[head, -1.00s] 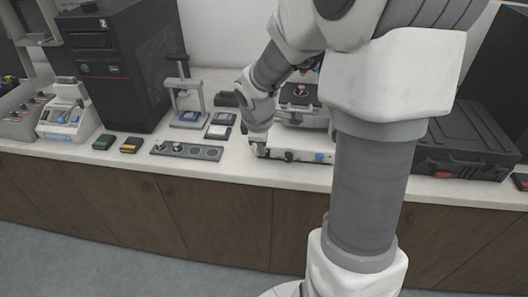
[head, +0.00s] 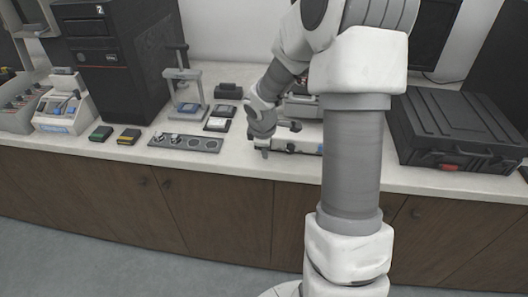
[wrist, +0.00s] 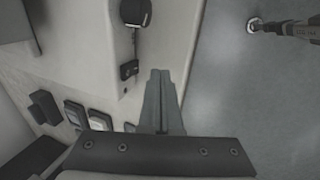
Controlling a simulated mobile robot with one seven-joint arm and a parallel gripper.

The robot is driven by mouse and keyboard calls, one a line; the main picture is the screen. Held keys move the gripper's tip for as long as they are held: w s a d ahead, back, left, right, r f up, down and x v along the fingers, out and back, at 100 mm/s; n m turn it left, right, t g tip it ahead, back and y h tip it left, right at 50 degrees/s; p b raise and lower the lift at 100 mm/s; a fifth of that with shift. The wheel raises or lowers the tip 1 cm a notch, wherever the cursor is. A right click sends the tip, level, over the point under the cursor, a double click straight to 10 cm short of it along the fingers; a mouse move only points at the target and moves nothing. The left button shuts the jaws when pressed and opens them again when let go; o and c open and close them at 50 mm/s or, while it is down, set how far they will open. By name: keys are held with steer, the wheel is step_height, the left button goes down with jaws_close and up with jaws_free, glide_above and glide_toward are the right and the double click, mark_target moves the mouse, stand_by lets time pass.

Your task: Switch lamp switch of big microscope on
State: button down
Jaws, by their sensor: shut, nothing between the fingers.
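The big microscope's pale base (head: 297,146) stands on the counter, and most of the microscope is hidden behind my arm. In the wrist view the base (wrist: 116,40) carries a dark round knob (wrist: 135,12) and a small black switch-like part (wrist: 129,69). I cannot read whether that switch is on or off. My gripper (head: 264,154) points down at the left end of the base, near the counter's front edge. In the wrist view my gripper (wrist: 160,72) is shut and empty, its fingertips just right of the black switch; contact is not clear.
A knob panel (head: 186,142) and small dark trays (head: 217,124) lie left of my gripper. A black case (head: 455,130) stands on the right. A black tower (head: 110,65) stands at the back left. The counter's front edge is close to the gripper.

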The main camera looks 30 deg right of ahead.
steer(key=shift+w+d, duration=0.6)
steer(key=shift+w, duration=0.25)
steer(key=shift+w+d+f, duration=0.1)
steer(key=shift+w+f, duration=0.05)
steer(key=shift+w, duration=0.05)
steer(key=shift+r+p, duration=0.85)
steer(key=shift+p, duration=0.05)
steer(key=shift+s, duration=0.15)
